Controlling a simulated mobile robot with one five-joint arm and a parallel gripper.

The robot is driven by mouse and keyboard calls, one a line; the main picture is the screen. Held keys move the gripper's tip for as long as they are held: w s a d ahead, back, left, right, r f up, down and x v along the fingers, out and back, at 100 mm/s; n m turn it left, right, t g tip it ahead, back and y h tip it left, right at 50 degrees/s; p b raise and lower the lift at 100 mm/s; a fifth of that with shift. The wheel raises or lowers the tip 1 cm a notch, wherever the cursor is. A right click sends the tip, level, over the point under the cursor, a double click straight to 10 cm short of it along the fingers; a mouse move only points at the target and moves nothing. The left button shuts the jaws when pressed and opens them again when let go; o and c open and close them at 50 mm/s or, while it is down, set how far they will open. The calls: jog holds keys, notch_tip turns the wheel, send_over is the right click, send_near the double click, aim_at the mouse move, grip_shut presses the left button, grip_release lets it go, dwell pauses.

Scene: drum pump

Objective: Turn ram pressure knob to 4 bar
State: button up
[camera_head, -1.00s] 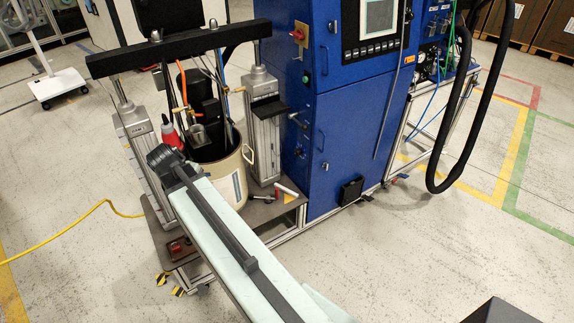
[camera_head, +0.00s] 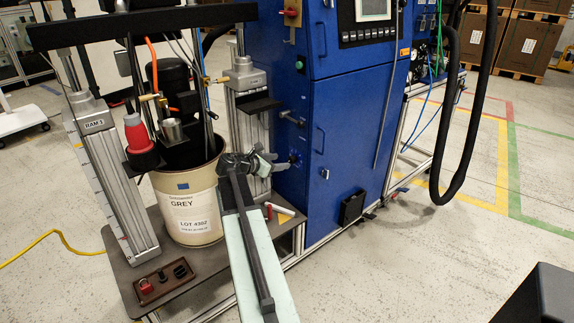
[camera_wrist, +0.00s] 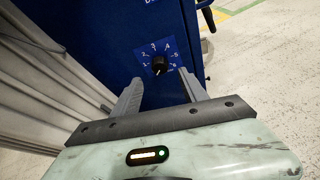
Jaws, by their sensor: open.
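The ram pressure knob is a small black knob (camera_wrist: 159,66) on a blue dial plate (camera_wrist: 168,50) with white numbers around it. In the wrist view it sits just beyond and between my fingertips, apart from them as far as I can tell. A light mark shows low on the knob, but it is too small to read the setting surely. In the head view the knob (camera_head: 294,158) is on the blue cabinet's left side. My gripper (camera_head: 270,162) is just left of it, open and empty; its two fingers also show in the wrist view (camera_wrist: 159,80).
The blue cabinet (camera_head: 350,120) carries the dial. A grey ram column (camera_head: 250,125) stands close left of my gripper. A cream drum (camera_head: 190,205) and a red-topped part (camera_head: 137,132) are further left. A black handle (camera_head: 291,118) juts out above the dial.

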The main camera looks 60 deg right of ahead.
aim_at(290, 161)
jog(key=b+x, duration=0.2)
jog(key=x, duration=0.4)
jog(key=shift+d+f, duration=0.1)
jog(key=shift+f, duration=0.1)
jog(key=shift+r, duration=0.1)
grip_shut()
jog(key=shift+s, duration=0.1)
